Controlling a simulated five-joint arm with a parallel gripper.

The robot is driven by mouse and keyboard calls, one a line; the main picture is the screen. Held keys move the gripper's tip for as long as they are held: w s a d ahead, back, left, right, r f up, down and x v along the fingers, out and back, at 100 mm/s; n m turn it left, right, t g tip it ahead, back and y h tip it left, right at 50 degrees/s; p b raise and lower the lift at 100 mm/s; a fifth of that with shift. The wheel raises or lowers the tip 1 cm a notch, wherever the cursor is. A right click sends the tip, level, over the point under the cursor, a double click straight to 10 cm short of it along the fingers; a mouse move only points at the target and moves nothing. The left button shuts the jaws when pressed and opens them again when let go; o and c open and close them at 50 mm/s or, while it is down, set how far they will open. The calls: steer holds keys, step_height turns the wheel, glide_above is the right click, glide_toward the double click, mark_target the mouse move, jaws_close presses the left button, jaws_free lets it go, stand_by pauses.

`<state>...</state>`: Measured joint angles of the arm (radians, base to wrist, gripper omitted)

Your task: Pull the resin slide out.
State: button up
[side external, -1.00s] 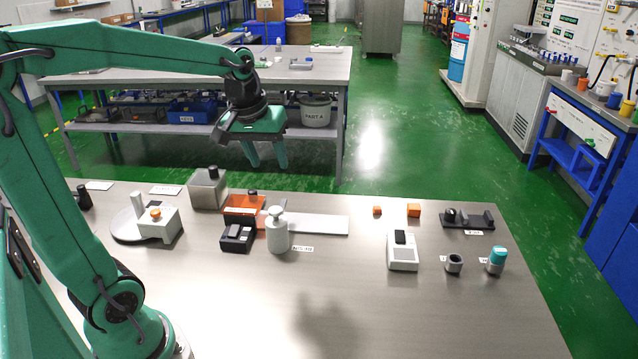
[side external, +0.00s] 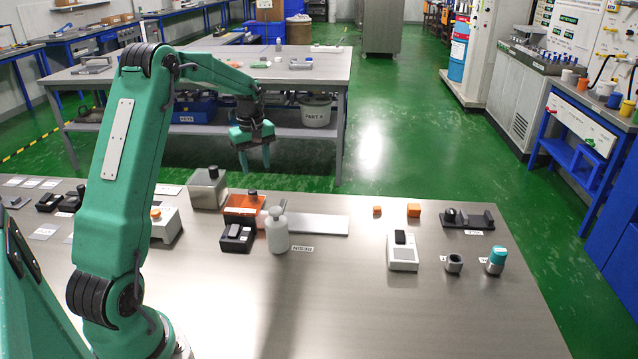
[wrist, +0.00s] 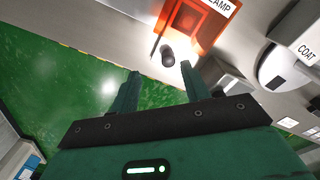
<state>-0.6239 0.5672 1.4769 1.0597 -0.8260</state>
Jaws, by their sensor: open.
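An orange box-like hood (side external: 240,205) stands on the bench in the side view, with a dark knob (side external: 252,193) at its back edge. In the wrist view the hood (wrist: 196,22) looks translucent and carries a label ending in "AMP". The dark knob (wrist: 168,57) shows just past my fingertips, between their lines. I take this knob to be the resin slide's handle; the slide's body cannot be made out. My gripper (side external: 256,163) points down, open and empty, above and behind the knob, with a visible gap. Its two fingers also show in the wrist view (wrist: 160,69).
A grey block with a dark knob (side external: 208,188) stands left of the hood. A black device (side external: 237,238) and a white bottle (side external: 277,232) stand in front. A pale flat strip (side external: 320,225) lies to the right. The front of the bench (side external: 340,300) is clear.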

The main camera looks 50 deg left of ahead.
mark_target(253, 190)
steer(key=shift+n, duration=0.7)
steer(key=a+f, duration=0.3)
steer(key=shift+s+a+f, duration=0.1)
steer(key=shift+s+a, duration=0.05)
steer(key=shift+a, duration=0.05)
steer(key=shift+f, duration=0.15)
steer(key=shift+f, duration=3.75)
steer(key=shift+d, duration=0.1)
jaws_close()
